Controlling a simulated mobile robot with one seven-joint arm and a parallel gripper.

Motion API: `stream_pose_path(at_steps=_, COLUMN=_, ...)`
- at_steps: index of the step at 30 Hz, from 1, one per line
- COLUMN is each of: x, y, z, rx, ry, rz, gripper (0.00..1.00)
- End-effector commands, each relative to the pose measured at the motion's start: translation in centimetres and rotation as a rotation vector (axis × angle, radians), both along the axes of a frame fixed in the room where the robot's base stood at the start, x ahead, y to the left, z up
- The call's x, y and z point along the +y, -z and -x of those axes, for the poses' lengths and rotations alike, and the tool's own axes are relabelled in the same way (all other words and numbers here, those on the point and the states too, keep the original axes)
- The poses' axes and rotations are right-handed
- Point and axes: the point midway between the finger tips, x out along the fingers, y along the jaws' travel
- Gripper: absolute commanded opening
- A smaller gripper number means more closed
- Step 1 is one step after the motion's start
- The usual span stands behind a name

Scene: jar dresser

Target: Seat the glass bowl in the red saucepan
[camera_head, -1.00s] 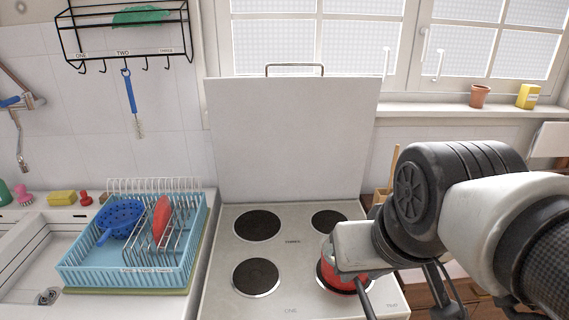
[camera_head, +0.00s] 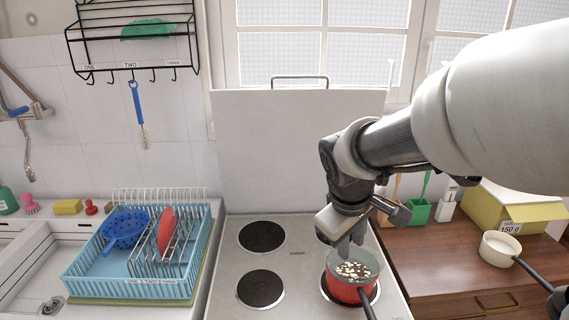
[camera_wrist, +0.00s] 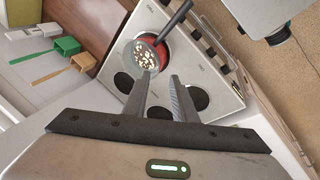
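The red saucepan (camera_head: 347,293) stands on the front right hotplate of the stove, its dark handle pointing to the front. A clear, greyish bowl-like rim (camera_head: 373,264) with pale and dark pieces inside sits at the saucepan's mouth; it looks like the glass bowl resting in the pan, roughly level. How deep it sits is hard to tell. The red saucepan (camera_wrist: 167,52) and the pieces also show in the wrist view, beyond the fingertips. My gripper (camera_head: 347,248) is just above the bowl's far side. In the wrist view its fingers (camera_wrist: 162,78) are apart with nothing between them.
The stove's raised lid (camera_head: 290,150) stands behind the hotplates. A blue dish rack (camera_head: 130,285) is at left. On the wooden counter at right are a cream pan (camera_head: 500,249), a yellow box (camera_head: 510,210) and a green holder (camera_head: 418,211). The left hotplates are bare.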

Motion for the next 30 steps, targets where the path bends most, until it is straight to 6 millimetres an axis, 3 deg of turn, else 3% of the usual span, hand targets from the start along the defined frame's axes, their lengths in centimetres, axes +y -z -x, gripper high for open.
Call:
stream_pose_path(at_steps=3, x=0.3, y=2.8, z=-3.0, rx=0.058, ry=-0.123, rz=0.076, gripper=0.25)
stream_pose_path(at_steps=7, x=0.5, y=4.5, z=-4.7, rx=0.087, ry=-0.201, rz=0.123, gripper=0.25)
stream_pose_path(at_steps=22, x=0.4, y=5.4, z=-5.3, rx=0.096, ry=-0.221, rz=0.136, gripper=0.25)
stream_pose_path(at_steps=30, x=-0.6, y=9.3, z=-6.3, rx=0.099, ry=-0.22, rz=0.135, gripper=0.25)
